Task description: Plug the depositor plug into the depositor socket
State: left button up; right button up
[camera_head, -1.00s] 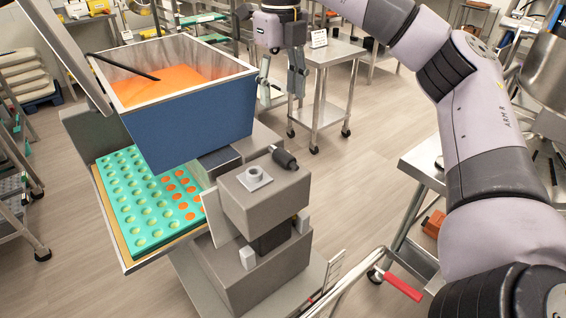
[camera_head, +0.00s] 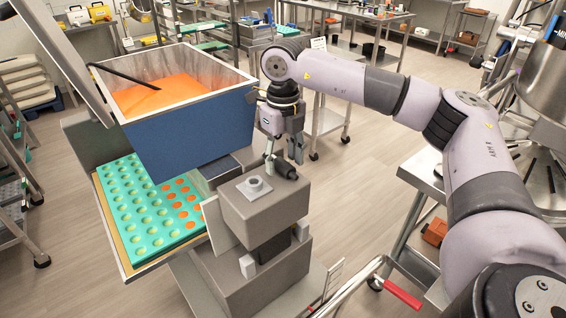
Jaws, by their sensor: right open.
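The depositor has a blue hopper (camera_head: 195,125) filled with orange mass and a grey block (camera_head: 265,222) beside it. A pale square plate with a round fitting (camera_head: 255,185) sits on top of the block; I cannot tell whether it is the socket. A black cylinder (camera_head: 286,173), possibly the plug, lies at the block's far top edge. My right gripper (camera_head: 284,160) is open, pointing down, with its fingers close around or just behind the black cylinder. I cannot tell whether they touch it. My left gripper is out of view.
A teal mould tray (camera_head: 135,215), partly filled with orange, lies under the hopper. A metal table (camera_head: 425,165) stands at the right, and a rail with a red handle (camera_head: 403,294) is in front. Bare floor (camera_head: 350,200) lies between depositor and table.

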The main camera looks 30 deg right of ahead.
jog(key=shift+f, duration=0.5)
grip_shut()
dwell(0.3)
